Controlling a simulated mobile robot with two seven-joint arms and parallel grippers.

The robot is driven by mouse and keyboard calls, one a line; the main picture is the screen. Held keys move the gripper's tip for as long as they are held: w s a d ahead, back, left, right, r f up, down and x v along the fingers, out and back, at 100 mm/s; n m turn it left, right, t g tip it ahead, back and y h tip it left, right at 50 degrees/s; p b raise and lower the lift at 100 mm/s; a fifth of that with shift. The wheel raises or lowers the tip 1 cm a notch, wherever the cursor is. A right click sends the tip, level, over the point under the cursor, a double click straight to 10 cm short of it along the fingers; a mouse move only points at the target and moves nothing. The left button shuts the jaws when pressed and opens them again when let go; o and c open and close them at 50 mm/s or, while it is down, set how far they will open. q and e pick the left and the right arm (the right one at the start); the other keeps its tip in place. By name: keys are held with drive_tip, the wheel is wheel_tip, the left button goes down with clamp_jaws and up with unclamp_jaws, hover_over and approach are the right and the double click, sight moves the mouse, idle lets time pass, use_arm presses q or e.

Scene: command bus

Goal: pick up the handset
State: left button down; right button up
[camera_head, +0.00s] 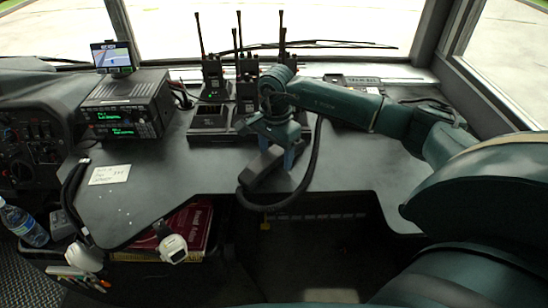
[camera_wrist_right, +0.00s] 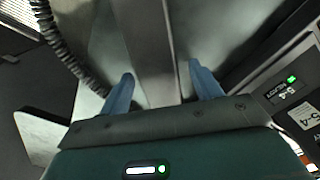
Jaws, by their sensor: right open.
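The handset (camera_head: 259,169) looks like a dark grey bar lying slantwise on the desk's front part. My right gripper (camera_head: 288,158) is above and around it, and its arm comes in from the right. In the right wrist view, the handset (camera_wrist_right: 151,42) runs between the two blue fingers of the right gripper (camera_wrist_right: 160,72). The fingers are open, one on each side, with a gap visible beside each. The gripper and wrist hide part of the handset in the head view. My left gripper is not in view.
A ribbed black cord (camera_wrist_right: 62,42) lies left of the handset; a dark cord (camera_head: 240,198) loops over the desk's front edge. Several radios with antennas (camera_head: 213,75) stand in chargers behind. A radio unit (camera_head: 124,108) and paper note (camera_head: 109,174) are left. The desk (camera_head: 190,165) is clear between.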

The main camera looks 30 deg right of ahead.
drive_tip(key=shift+c, duration=0.4)
drive_tip(key=c, duration=1.1)
drive_tip(key=shift+r, duration=0.1)
